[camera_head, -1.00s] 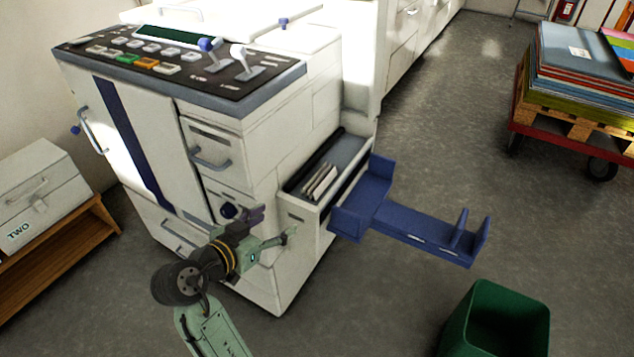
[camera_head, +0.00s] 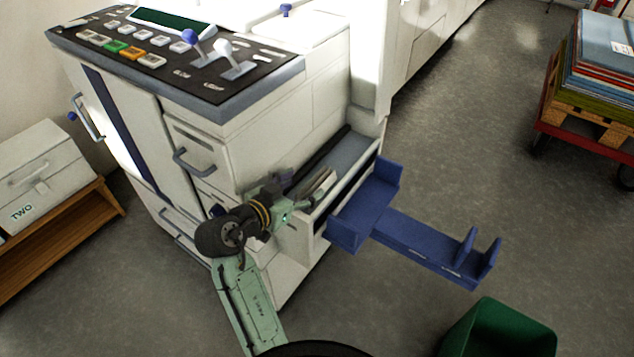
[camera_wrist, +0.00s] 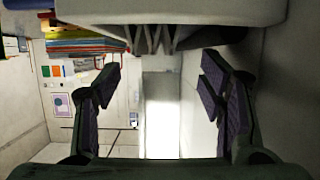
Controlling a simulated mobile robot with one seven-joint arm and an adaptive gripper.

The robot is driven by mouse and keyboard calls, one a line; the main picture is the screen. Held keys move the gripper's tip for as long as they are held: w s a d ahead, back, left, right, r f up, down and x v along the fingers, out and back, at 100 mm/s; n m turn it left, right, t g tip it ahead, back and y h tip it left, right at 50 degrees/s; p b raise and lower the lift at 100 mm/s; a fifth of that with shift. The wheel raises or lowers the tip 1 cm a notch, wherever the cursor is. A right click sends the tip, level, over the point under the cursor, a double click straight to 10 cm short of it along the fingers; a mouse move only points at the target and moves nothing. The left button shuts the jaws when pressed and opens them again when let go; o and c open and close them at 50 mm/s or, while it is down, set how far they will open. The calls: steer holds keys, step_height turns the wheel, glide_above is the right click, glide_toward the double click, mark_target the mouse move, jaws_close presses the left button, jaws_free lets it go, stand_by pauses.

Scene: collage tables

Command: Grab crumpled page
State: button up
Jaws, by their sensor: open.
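The crumpled page (camera_head: 322,184) shows as a pale, pleated piece in the open tray (camera_head: 352,155) on the side of the white machine. In the wrist view, grey pleated folds (camera_wrist: 165,38) hang below a pale rounded edge at the top, and I take them to be the page. My gripper (camera_head: 298,200) is at the near side of the tray, close to the page, and partly hides that area. In the wrist view my gripper (camera_wrist: 162,82) has its two fingers spread wide. Nothing is between the fingertips, and the folds lie just beyond them.
A blue bracket shelf (camera_head: 415,238) juts out to the right of the tray. A green bin (camera_head: 500,330) stands on the floor at lower right. The machine's control panel (camera_head: 160,60) is above and left. A red cart (camera_head: 590,145) stands at far right. Floor between is clear.

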mark_target(315, 181)
steer(key=shift+s+p+x, duration=0.2)
steer(key=shift+p+x, duration=0.65)
steer(key=shift+x, duration=2.2)
steer(key=shift+d+f, duration=0.1)
steer(key=shift+d, duration=0.05)
steer(key=shift+c, duration=0.5)
steer(key=c, duration=0.8)
